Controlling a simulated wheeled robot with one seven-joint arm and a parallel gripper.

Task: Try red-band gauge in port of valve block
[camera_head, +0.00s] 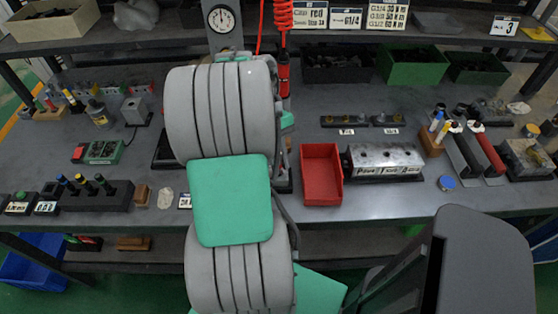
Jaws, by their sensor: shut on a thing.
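The metal valve block (386,158) stands on the bench right of centre, with several dark ports along its top and white labels on its front. I cannot make out a red-band gauge. My own grey and green arm links fill the middle of the view. They hide my gripper, whatever is in it, and the bench behind them.
An open red bin (321,174) is just left of the valve block. A dark strip with several fittings (360,121) lies behind it. A black rack (95,194) with colour-banded pieces is at the left. A red-handled tool (486,152) is at the right. Bare bench (400,200) shows in front.

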